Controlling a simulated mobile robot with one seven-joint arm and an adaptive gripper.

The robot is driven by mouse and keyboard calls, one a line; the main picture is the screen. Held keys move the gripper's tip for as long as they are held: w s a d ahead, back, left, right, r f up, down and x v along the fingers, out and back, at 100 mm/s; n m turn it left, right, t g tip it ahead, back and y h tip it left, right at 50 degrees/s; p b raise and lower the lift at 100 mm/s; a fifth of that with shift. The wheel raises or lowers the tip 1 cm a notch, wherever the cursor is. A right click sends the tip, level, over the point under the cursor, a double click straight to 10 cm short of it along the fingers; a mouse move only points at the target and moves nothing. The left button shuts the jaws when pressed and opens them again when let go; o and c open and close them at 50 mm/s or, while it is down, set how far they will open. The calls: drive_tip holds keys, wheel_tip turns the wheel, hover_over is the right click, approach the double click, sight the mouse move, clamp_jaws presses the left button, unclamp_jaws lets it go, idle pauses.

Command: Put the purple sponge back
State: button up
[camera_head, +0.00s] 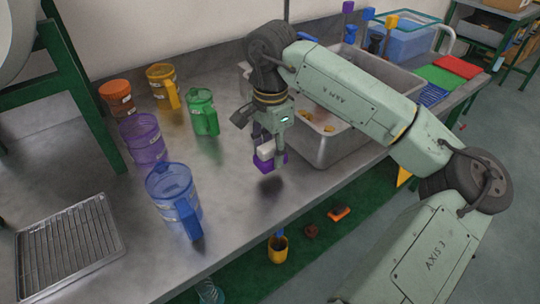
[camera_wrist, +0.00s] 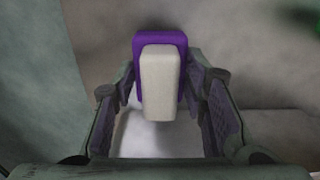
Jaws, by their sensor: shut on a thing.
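The purple sponge (camera_head: 275,160) with a pale block-like side is in my gripper (camera_head: 268,156), above the metal table in the head view. In the wrist view the sponge (camera_wrist: 180,45) shows as a purple slab behind a pale block, between the two fingers of my gripper (camera_wrist: 162,95). My gripper is shut on it. A dark shadow lies on the table below the sponge, so it appears to be held a little above the surface.
Blue (camera_head: 173,195), purple (camera_head: 142,138), green (camera_head: 202,112) and yellow (camera_head: 163,86) pitchers stand left of my gripper. A wire rack (camera_head: 68,245) lies at the front left. A grey bin (camera_head: 335,150) is right of my gripper. Bare table lies between the pitchers and bin.

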sight(270, 160)
wheel_tip(270, 160, down, 3)
drive_tip(key=shift+f+p, duration=0.1)
drive_tip(key=shift+p, duration=0.55)
drive_tip(key=shift+f, duration=0.2)
drive_tip(key=shift+f+b, duration=0.2)
drive_tip(key=shift+b, duration=0.15)
drive_tip(key=o, duration=1.1)
drive_tip(key=shift+r, duration=0.15)
drive_tip(key=shift+r+p, duration=0.2)
drive_tip(key=shift+p, duration=0.2)
drive_tip(key=shift+w+r+b, duration=0.1)
drive_tip(key=shift+r+b, duration=0.2)
drive_tip(key=shift+r, duration=0.1)
wheel_tip(270, 160, up, 11)
drive_tip(key=shift+b, duration=0.8)
